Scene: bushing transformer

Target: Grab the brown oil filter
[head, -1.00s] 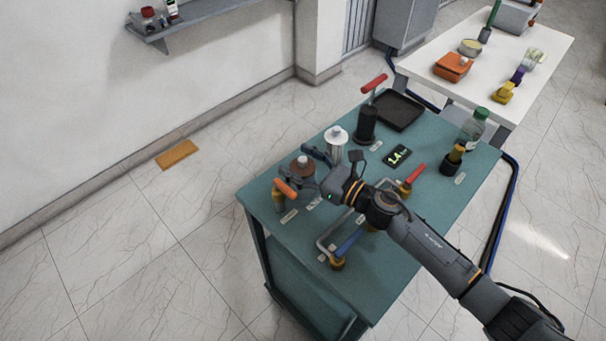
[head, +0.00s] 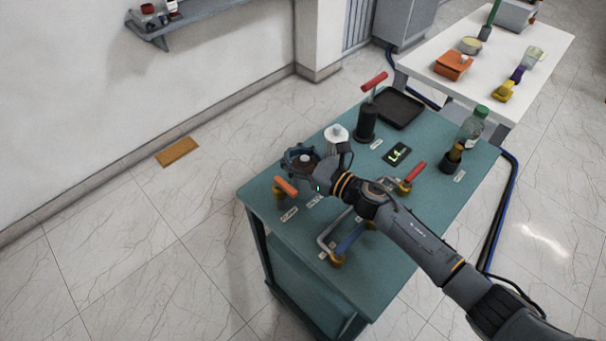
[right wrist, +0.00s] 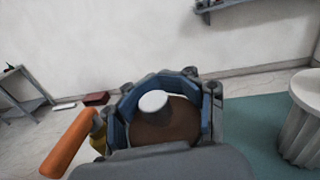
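The brown oil filter (head: 303,163) stands near the left end of the green table, its brown top with a pale knob inside my right gripper. In the right wrist view, the filter (right wrist: 170,127) shows its brown top and white knob (right wrist: 153,103), with its lower body hidden. My right gripper (head: 298,150) is curled around it, and its blue-padded fingers (right wrist: 160,82) bend in around the far side and appear to press on it. My left gripper is not in view.
An orange-handled valve (head: 286,186) stands close to the left of the gripper. A white ribbed filter (head: 336,139) stands just behind. A bent pipe with a blue handle (head: 350,240) lies under my right arm. A black tray (head: 399,109) is farther back.

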